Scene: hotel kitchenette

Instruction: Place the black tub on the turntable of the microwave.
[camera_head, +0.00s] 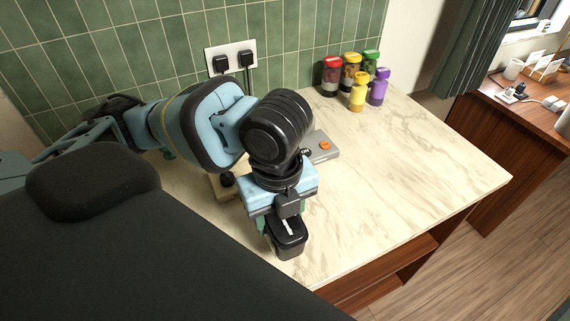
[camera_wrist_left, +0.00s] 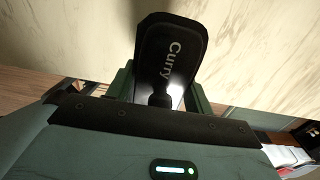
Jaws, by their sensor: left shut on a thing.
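The black tub (camera_head: 290,247) is held in my left gripper (camera_head: 282,226), near the front edge of the counter. In the left wrist view the tub (camera_wrist_left: 170,52) has a dark lid marked "Curry", and it sits between the two green fingers of the gripper (camera_wrist_left: 160,90). I cannot tell whether the tub's base touches the counter. I cannot make out the microwave or its turntable in either view. My right gripper is not in view.
The marble counter (camera_head: 400,180) is clear to the right of my left arm. Several coloured-lid jars (camera_head: 351,72) stand at its back. A grey device with an orange spot (camera_head: 322,148) lies behind the gripper. Plugs (camera_head: 233,60) sit in the wall socket.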

